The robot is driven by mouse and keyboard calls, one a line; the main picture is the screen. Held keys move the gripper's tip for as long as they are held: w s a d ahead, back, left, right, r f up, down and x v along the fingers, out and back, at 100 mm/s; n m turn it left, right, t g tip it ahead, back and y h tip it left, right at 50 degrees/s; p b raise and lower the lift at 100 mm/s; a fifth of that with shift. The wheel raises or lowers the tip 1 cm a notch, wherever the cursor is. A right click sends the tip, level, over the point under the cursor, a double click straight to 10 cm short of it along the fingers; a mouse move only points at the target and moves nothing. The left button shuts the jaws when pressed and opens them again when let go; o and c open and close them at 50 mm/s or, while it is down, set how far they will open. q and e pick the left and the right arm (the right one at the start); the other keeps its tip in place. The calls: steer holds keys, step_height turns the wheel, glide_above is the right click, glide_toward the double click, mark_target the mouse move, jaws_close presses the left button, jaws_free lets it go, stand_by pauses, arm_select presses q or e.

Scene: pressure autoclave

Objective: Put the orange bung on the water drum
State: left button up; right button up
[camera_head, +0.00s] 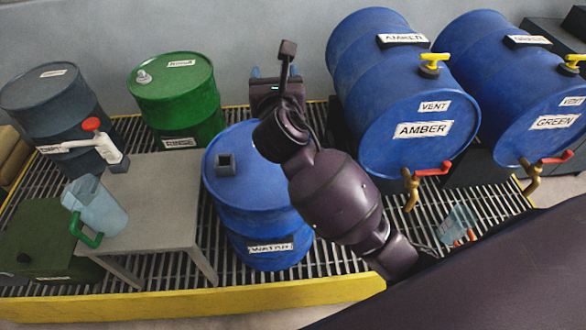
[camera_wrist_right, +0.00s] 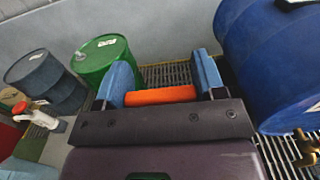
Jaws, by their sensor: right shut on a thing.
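The water drum (camera_head: 255,210) is blue and stands upright on the grating in the middle of the head view. A dark square opening or fitting (camera_head: 226,165) shows on its top. My right gripper (camera_head: 274,73) is beyond and above the drum's top, to the right of that fitting. In the wrist view the right gripper (camera_wrist_right: 160,90) is shut on the orange bung (camera_wrist_right: 160,95), which lies crosswise between the blue fingers. The bung is hidden in the head view by the gripper and wrist. The water drum cannot be made out in the wrist view. My left gripper is not in view.
Blue amber (camera_head: 375,80) and green-labelled (camera_head: 490,70) drums lie on their sides at the right, with taps. A green drum (camera_head: 178,100) and a grey drum (camera_head: 55,100) stand at the back left. A grey table (camera_head: 155,195) holds a jug (camera_head: 95,205).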

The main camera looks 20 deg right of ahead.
steer(key=shift+d+r, duration=0.1)
steer(key=shift+d, duration=0.05)
steer(key=shift+s+d, duration=0.1)
step_height(320, 180, down, 19)
steer(key=b, duration=0.7)
steer(key=shift+f+b, duration=0.35)
steer(key=shift+f, duration=0.25)
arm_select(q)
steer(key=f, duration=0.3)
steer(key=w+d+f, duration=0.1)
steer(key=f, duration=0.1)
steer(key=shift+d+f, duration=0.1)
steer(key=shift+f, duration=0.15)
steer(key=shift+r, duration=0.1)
arm_select(e)
steer(key=shift+r, duration=0.15)
